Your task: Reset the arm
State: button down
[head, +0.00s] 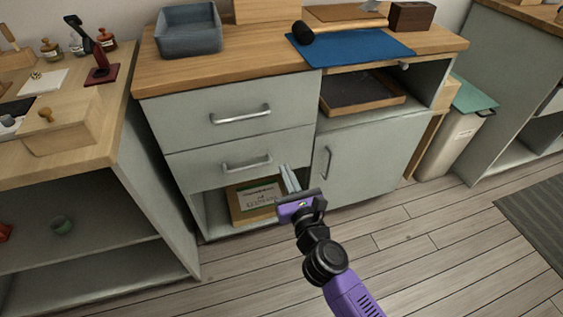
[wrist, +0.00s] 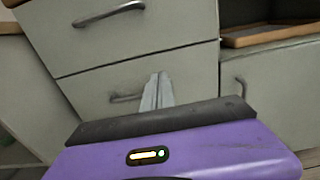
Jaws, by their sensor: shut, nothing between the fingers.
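My gripper (head: 289,179) is on the purple arm in the lower middle of the head view. Its two grey fingers are together with nothing between them. In the wrist view the fingers (wrist: 158,90) point up toward the lower drawer front, in front of its handle (wrist: 126,97). In the head view the gripper is in front of the grey-green cabinet, near the lower drawer (head: 240,155) and the open bottom shelf. I cannot tell the exact gap to the cabinet.
The cabinet's wooden top (head: 252,58) holds a blue-grey bin (head: 188,32) and a blue mat (head: 350,47). A box (head: 256,200) sits in the bottom shelf. A cupboard door handle (head: 327,163) is right of the gripper. A bin (head: 452,140) stands at the right. The wooden floor (head: 420,245) at lower right is clear.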

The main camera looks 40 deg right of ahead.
jog(key=shift+v, duration=1.1)
jog(key=s+a+r+m+g+y, duration=0.1)
jog(key=s+a+r+m+y, duration=0.15)
jog(key=s+m, duration=0.85)
jog(key=s+a+r+m+y, duration=0.1)
jog(key=s+a+m, duration=0.3)
jog(key=s+m, duration=0.7)
jog(key=s+a+r+m+g+y, duration=0.1)
jog(key=s+a+r+m+y, duration=0.15)
jog(key=s+m, duration=0.8)
notch_tip(320, 180, up, 22)
jog(key=s+p, duration=0.1)
jog(key=p, duration=2.2)
jog(key=shift+s+a+r, duration=0.2)
jog(key=shift+s+a, duration=0.05)
jog(key=shift+a, duration=0.05)
